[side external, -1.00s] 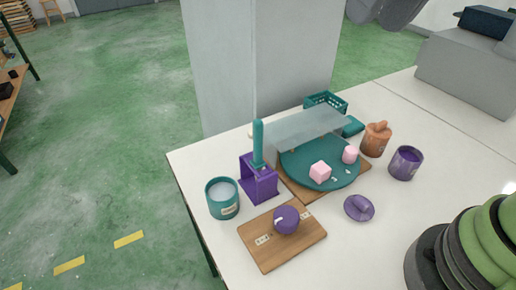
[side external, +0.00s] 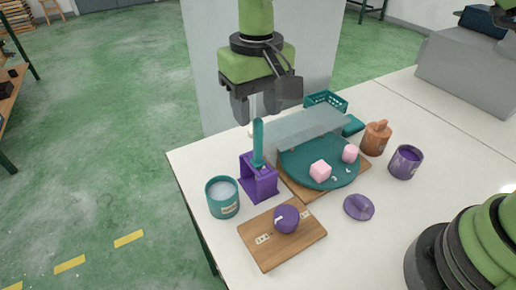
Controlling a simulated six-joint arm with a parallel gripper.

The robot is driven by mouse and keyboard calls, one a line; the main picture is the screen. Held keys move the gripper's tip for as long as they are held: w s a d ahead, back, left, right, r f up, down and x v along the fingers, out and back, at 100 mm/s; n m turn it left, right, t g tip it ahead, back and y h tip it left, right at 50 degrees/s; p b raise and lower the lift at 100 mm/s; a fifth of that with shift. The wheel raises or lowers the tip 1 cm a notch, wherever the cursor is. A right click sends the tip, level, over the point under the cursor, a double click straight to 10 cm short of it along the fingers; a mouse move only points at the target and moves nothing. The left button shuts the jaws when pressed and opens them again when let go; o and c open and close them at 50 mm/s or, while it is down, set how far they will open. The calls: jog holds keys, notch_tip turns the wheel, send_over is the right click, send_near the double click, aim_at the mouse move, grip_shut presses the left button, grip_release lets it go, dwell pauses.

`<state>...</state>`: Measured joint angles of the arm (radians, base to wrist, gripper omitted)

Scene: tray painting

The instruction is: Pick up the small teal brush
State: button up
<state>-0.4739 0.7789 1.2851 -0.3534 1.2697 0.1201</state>
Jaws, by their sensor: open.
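The small teal brush (side external: 258,143) stands upright in a purple holder (side external: 262,187) near the left part of the white table. Its teal handle points up and its lower end is hidden inside the holder. My gripper (side external: 258,108) is open, pointing down just above the top of the handle. The fingers look apart from the brush, with nothing between them that I can make out.
A teal cup (side external: 222,198) stands close left of the holder. A wooden board with a purple knob (side external: 286,218) lies in front. An orange jar (side external: 376,139) and purple cup (side external: 406,163) stand farther right.

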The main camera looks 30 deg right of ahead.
aim_at(258, 154)
notch_tip(258, 154, down, 5)
jog(key=shift+d+f, duration=0.1)
jog(key=shift+f, duration=0.1)
grip_shut()
